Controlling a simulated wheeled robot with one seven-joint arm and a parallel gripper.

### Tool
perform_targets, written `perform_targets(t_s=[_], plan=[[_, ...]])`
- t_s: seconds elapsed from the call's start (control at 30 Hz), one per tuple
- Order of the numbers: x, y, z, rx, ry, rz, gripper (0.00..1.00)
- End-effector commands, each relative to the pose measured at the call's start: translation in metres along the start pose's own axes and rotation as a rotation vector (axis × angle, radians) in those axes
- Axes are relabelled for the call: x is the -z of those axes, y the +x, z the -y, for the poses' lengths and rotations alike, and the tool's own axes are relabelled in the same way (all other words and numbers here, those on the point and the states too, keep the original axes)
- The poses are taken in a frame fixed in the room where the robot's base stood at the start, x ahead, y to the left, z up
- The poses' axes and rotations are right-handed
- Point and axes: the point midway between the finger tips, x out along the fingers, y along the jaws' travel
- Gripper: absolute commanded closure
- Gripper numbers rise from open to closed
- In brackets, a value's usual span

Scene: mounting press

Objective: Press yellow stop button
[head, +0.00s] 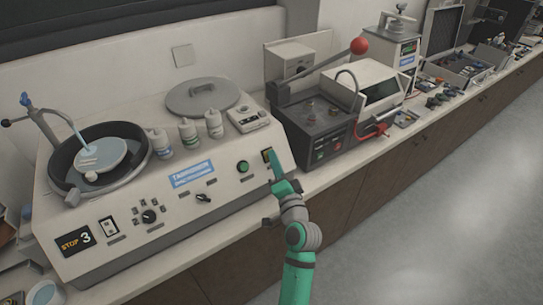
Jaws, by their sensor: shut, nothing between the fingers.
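A small yellow button (265,153) in a dark square frame sits at the right end of the sloped front panel of the pale polishing machine (217,184). A round green button (243,166) is just left of it. My gripper (273,158) is shut and empty, with its tip at the yellow button's right edge in the picture. It partly covers the button. I cannot tell whether the tip touches it or whether it is pushed in. A dark label with yellow "STOP" and a white "3" (75,241) is at the panel's far left.
The panel also carries a black knob (150,216) and a switch (204,198). Several white bottles (188,132) and a grey lid (202,97) stand behind. A mounting press with a red-balled lever (359,46) is to the right. The floor (430,220) at right is clear.

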Motion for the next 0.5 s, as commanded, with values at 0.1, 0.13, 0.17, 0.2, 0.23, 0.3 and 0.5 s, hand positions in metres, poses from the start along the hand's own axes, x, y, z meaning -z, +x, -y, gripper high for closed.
perform_targets(t_s=[0.1,0.13,0.17,0.2,0.23,0.3,0.5], plan=[[-0.0005,-0.0027,0.0014,-0.001,0.001,0.003,1.00],[-0.0004,-0.0030,0.0017,-0.001,0.001,0.003,1.00],[-0.0003,-0.0031,0.0019,-0.001,0.001,0.003,1.00],[-0.0003,-0.0030,0.0020,-0.001,0.001,0.003,1.00],[-0.0003,-0.0030,0.0020,-0.001,0.001,0.003,1.00],[0.0002,-0.0031,0.0020,-0.001,0.001,0.002,1.00],[0.0068,-0.0091,0.0051,-0.002,0.000,-0.002,1.00]])
